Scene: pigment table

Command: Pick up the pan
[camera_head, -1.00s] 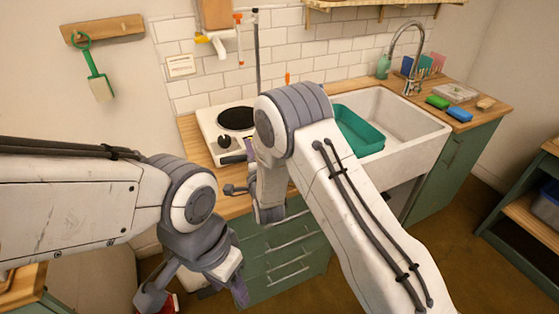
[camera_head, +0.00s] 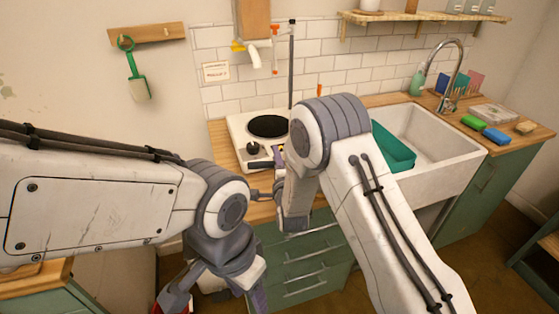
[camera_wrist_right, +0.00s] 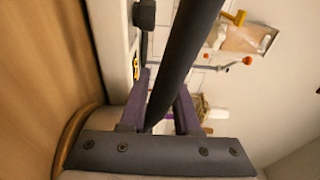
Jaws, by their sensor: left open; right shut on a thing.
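My right gripper (camera_wrist_right: 160,100) is shut around a thick dark bar (camera_wrist_right: 186,45) in the right wrist view. The bar runs from between the fingers up to the top edge. It may be the pan's handle, but no pan body shows clearly. In the head view, my right gripper (camera_head: 285,205) is at the front of the counter, beside the hotplate, and my arm hides most of it. My left gripper (camera_head: 215,300) is open and empty, low in front of the drawers and partly cut off by the bottom edge.
A white hotplate (camera_head: 240,135) stands on the wooden counter, left of the sink (camera_head: 450,152). A green tub (camera_head: 392,150) is in the sink. A dark upright rod (camera_head: 291,65) stands before the tiled wall. Sponges (camera_head: 496,136) lie right of the sink.

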